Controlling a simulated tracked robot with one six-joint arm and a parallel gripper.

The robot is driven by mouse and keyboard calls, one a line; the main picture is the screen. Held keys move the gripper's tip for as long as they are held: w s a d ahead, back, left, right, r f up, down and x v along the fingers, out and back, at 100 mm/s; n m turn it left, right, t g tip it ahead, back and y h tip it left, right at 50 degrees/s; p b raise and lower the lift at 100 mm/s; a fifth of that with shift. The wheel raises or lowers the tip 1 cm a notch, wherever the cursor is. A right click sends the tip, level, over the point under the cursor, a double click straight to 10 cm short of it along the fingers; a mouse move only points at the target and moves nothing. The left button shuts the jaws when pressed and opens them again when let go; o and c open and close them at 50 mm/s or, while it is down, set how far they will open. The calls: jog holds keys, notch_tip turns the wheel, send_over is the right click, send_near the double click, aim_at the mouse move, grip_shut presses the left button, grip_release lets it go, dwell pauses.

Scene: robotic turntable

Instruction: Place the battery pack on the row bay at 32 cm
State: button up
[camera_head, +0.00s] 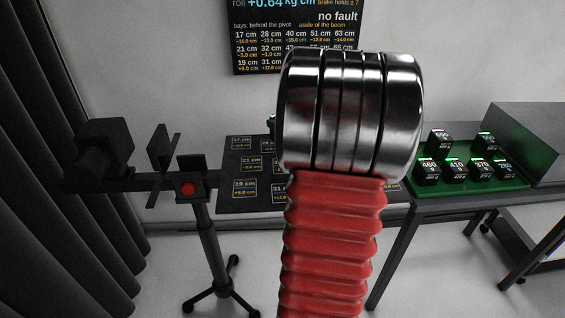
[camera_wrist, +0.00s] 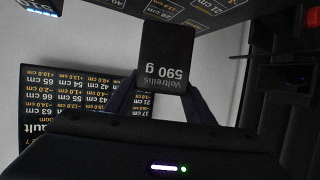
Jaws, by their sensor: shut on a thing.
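A black battery pack (camera_wrist: 166,62) marked 590 g is between the fingers of my gripper (camera_wrist: 165,90) in the wrist view. The gripper is shut on it and its label reads upside down. The dark bay board (camera_head: 228,172) is left of centre in the head view, with outlined bays such as 17, 21 and 19 cm. The 32 cm bay is in the part largely covered by my arm. The board also shows along the top of the wrist view (camera_wrist: 180,28). My gripper is hidden behind my arm in the head view.
Several battery packs stand on a green tray (camera_head: 502,187) on the right table. A grey box (camera_head: 530,140) is beside it. A boom on a tripod (camera_head: 212,245) with a red button stands left of the board. A wall display (camera_head: 258,50) lists bay distances and reads no fault.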

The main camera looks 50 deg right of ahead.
jog(key=shift+s+d+f, duration=0.1)
jog(key=shift+f, duration=2.85)
jog(key=shift+f, duration=0.1)
jog(key=shift+f, duration=1.75)
jog(key=shift+f, duration=0.1)
jog(key=o, duration=1.6)
jog(key=shift+c, duration=0.2)
